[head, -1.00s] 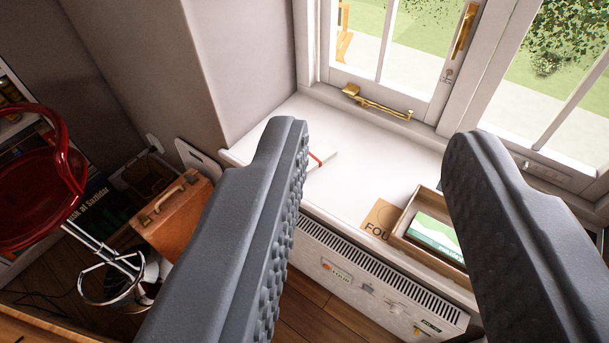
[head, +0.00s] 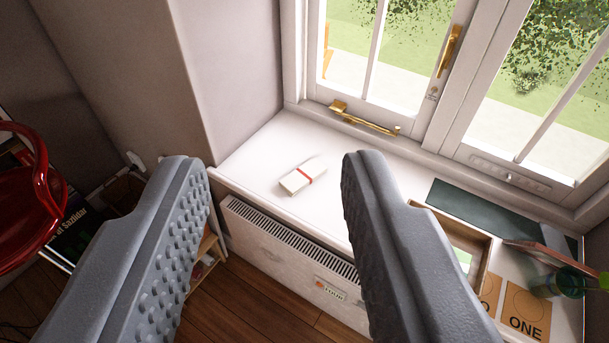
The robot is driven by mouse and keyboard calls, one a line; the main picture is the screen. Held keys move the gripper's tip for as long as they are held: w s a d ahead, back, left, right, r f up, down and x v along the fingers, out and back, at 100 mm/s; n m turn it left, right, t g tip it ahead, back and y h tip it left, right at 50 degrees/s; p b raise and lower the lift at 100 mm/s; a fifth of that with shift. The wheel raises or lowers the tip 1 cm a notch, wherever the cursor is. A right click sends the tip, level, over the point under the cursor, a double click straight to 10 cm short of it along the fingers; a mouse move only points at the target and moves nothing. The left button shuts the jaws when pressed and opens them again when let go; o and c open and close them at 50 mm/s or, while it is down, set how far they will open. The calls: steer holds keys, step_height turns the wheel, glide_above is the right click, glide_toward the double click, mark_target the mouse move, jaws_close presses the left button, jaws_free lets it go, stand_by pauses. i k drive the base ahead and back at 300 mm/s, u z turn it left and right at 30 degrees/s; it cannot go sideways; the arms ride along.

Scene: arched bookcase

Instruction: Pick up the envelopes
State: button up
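The envelopes (head: 299,180) are a small white bundle with a red band around it. They lie flat on the white window sill (head: 262,160), left of its middle. My gripper (head: 270,165) is open and empty. Its two grey, ridged fingers stand apart in the foreground, and the bundle shows between their tips, farther off on the sill. The fingers do not touch it. The whole bundle is in sight.
A wooden tray (head: 484,262) and a card marked ONE (head: 525,312) lie on the sill at right, with a dark flat item (head: 475,208) behind. A radiator (head: 285,255) is below the sill. A red chair (head: 25,200) stands at left. A brass window stay (head: 365,120) is above the sill.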

mark_target(304, 175)
steer(key=i, duration=0.95)
steer(key=u, duration=0.05)
